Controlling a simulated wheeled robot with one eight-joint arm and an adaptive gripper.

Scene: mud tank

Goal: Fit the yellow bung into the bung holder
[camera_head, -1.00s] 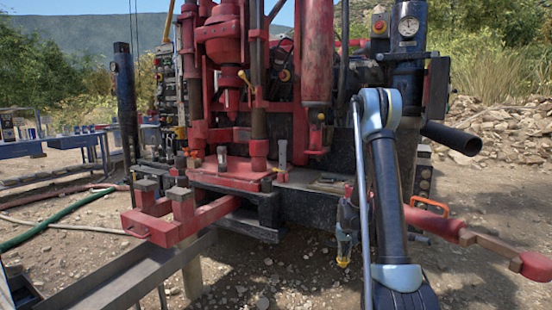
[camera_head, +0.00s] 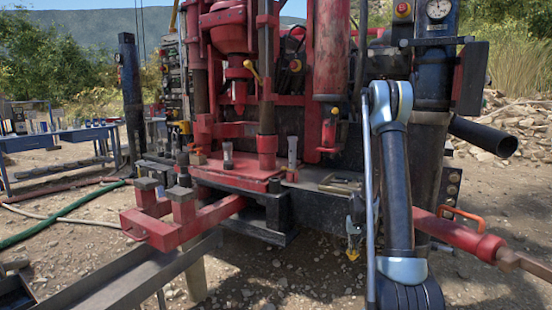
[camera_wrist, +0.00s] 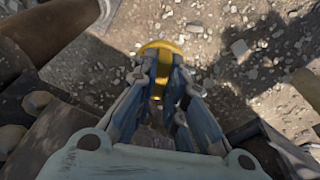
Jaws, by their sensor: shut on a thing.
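The yellow bung (camera_wrist: 161,47) is between the fingertips of my gripper (camera_wrist: 165,75) in the wrist view. The fingers are shut on it, and it hangs above gravelly ground. In the head view, my gripper (camera_head: 354,235) hangs low beside the machine's right end, with the yellow bung (camera_head: 352,255) showing just below it. My arm hides part of this area. I cannot make out for certain which part is the bung holder.
The red drilling rig (camera_head: 235,178) fills the middle. A red bar (camera_head: 462,237) with an orange handle (camera_head: 460,218) juts out at right. A steel trough (camera_head: 135,275) lies at front left. A blue table (camera_head: 60,138) stands at far left. Open gravel lies below my gripper.

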